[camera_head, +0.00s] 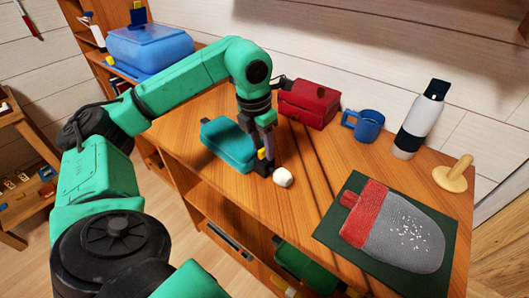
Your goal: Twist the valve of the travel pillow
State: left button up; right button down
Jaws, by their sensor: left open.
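A teal, rounded, padded block (226,143) lies on the wooden table and looks like the travel pillow. A small white round knob (283,177) sits just off its near right side; I cannot tell whether it is the valve or joined to the pillow. My left gripper (266,162) points down at the right end of the teal block, just left of the white knob. It is open, and nothing shows held in it. The gripper hides part of the block's right end. My right gripper is not in view.
A red case (308,103) and blue mug (364,126) stand behind the gripper. A white and black bottle (418,122) and wooden stand (454,176) are at right. A grey and red item (405,238) lies on a dark green mat (437,283). Bare table lies between knob and mat.

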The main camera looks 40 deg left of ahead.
pick_arm(q)
grip_shut()
jog(key=shift+f, duration=0.1)
